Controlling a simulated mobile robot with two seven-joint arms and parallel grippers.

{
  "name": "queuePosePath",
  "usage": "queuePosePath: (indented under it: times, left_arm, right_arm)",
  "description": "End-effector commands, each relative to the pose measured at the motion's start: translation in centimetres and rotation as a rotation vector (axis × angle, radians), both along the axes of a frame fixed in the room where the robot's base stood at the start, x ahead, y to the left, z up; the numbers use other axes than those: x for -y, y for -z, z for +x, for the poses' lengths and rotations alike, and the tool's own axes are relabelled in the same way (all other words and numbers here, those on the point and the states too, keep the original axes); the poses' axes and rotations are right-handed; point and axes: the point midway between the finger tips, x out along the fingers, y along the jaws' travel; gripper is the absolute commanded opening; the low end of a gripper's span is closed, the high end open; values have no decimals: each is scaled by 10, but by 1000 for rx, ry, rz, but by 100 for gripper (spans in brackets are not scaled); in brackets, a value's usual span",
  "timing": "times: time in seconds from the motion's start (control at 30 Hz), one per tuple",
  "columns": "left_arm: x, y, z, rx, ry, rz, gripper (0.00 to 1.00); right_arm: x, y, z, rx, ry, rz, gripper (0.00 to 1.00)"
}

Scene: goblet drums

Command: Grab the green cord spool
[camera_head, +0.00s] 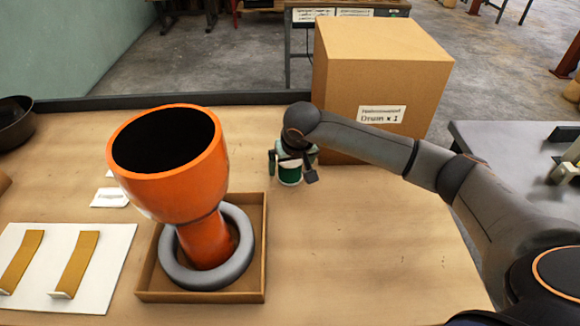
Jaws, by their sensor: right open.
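The green cord spool (289,173) is a small green cylinder with pale rims on the wooden table, in front of the cardboard box. My right gripper (292,176) is over it, pointing down, with one finger on each side of the spool. The fingers are open. I cannot tell whether they touch the spool, and its upper part is partly hidden by the gripper. My left gripper is not in view.
An orange goblet drum (207,240) stands in a grey ring (176,268) inside a shallow wooden tray (259,264). A large cardboard box (385,65) stands behind my right arm. A white board (110,245) with yellow strips lies left. The table's right front is clear.

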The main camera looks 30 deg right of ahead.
Motion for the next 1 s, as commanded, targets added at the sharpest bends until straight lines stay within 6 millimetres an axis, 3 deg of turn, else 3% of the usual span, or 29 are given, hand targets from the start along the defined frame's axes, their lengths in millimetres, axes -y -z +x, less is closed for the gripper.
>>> queuePosePath:
  times: [0.23,0.9,1.0]
  left_arm:
    - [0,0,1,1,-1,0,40]
    - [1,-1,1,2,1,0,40]
    - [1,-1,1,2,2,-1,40]
  right_arm:
    - [0,1,0,0,0,1,98]
    - [0,0,0,0,0,0,22]
    - [0,0,1,1,1,1,18]
